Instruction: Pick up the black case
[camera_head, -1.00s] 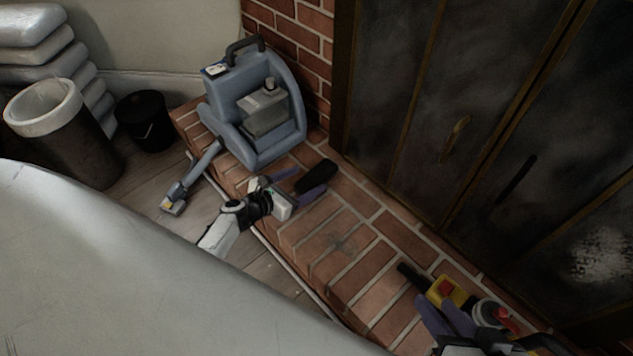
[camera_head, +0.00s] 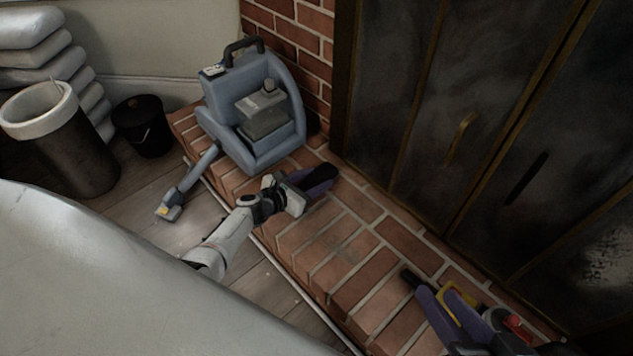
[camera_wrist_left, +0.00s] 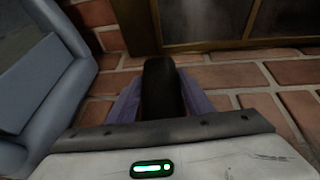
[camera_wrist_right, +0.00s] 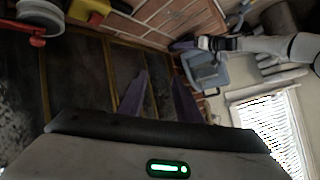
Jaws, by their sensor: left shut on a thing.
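The black case (camera_head: 325,171) is a small dark rounded object over the brick hearth. My left gripper (camera_head: 318,180) is shut on it, with purple fingers on either side. In the left wrist view the case (camera_wrist_left: 160,88) stands out between the two purple fingers (camera_wrist_left: 160,104), its lower end hidden by the gripper body. I cannot tell whether it still touches the bricks. My right gripper (camera_head: 435,291) is at the lower right of the head view. Its purple fingers (camera_wrist_right: 160,88) are apart with nothing between them.
A blue-grey machine (camera_head: 280,150) with a hose and nozzle stands on the hearth left of the case. A yellow-and-red tool (camera_head: 456,297) lies beside my right gripper. Dark metal doors (camera_head: 410,100) rise behind. A black bucket (camera_head: 143,125) and a bin (camera_head: 75,155) stand at left.

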